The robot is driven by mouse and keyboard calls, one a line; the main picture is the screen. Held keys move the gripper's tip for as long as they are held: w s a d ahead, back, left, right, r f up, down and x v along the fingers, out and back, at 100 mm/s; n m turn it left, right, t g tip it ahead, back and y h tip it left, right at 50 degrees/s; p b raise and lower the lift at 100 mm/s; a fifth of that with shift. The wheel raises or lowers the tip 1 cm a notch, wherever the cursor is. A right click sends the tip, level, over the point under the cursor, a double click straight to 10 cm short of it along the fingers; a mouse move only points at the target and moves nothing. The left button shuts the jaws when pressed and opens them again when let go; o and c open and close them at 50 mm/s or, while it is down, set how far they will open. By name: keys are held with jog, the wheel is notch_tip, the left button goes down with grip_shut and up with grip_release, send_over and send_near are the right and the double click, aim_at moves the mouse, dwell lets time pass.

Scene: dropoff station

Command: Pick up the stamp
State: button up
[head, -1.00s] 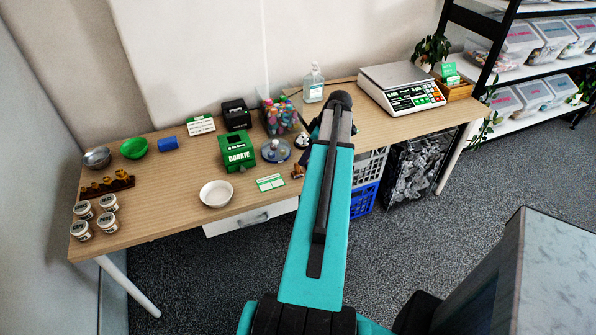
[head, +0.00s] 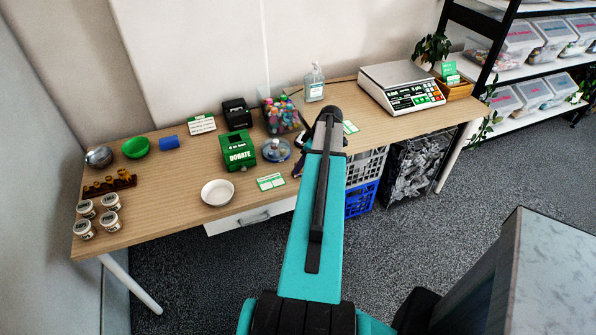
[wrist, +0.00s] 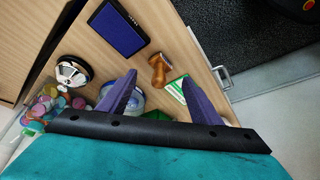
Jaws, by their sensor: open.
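The stamp (wrist: 158,68), a small brown wooden piece with a rounded handle, lies on the desk in the wrist view. It appears between the tips of my gripper's two purple fingers (wrist: 159,75). The fingers are apart and nothing is held. How high they are above the stamp is hard to tell. In the head view my arm covers the stamp, and only a little of a purple finger shows past the arm's left side.
A dark blue pad (wrist: 118,28) and a black-and-white round object (wrist: 72,72) lie near the stamp. A green-and-white card (head: 270,182), a lidded glass dish (head: 276,150), a green donation box (head: 238,150) and a white bowl (head: 217,192) stand to the left.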

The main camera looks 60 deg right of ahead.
jog(key=shift+w+f, duration=0.1)
jog(key=shift+p+x, duration=0.95)
jog(key=shift+x, duration=0.15)
jog(key=shift+p+x, duration=0.45)
jog(key=shift+x, duration=0.9)
jog(key=c, duration=1.4)
